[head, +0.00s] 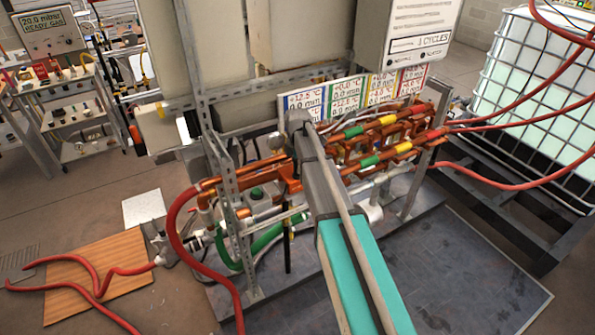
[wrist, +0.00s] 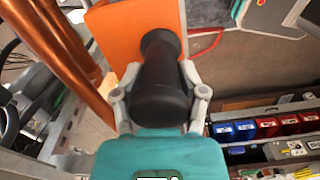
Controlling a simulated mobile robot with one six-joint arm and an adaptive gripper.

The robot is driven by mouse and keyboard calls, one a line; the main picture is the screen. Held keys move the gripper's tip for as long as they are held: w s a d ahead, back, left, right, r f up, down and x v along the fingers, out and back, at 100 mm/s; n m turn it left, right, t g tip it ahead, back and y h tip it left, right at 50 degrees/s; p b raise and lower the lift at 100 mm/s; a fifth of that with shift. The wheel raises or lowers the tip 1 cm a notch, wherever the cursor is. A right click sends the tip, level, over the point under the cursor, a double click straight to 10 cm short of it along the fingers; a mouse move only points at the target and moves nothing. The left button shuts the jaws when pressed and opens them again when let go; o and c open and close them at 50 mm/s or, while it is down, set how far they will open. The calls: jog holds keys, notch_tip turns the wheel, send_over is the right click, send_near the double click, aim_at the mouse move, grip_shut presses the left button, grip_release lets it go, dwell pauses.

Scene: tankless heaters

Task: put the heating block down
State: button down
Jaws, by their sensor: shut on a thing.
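In the wrist view my gripper (wrist: 160,72) has its two grey fingers on either side of a thick black handle. The handle meets a flat orange block (wrist: 113,27), which I take to be the heating block. The block reaches out of the top of the picture, so its far end is not seen. My fingers are closed on the handle. In the head view my teal and grey arm reaches to the pipe rack and hides my gripper. I cannot make out the held block there.
Copper pipes (wrist: 48,40) run close to the block's left in the wrist view. Blue bins (wrist: 235,131) and red bins (wrist: 290,125) are at lower right. The head view shows a pipe rack (head: 228,215), red hoses (head: 510,182), a caged tank (head: 535,85) and a wooden board (head: 125,262).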

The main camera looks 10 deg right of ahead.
jog(key=shift+f, duration=0.25)
jog(key=shift+c, duration=0.5)
grip_release()
jog(key=shift+r, duration=0.15)
notch_tip(320, 180, up, 12)
jog(key=p, duration=1.2)
jog(key=shift+s, duration=0.1)
dwell(0.5)
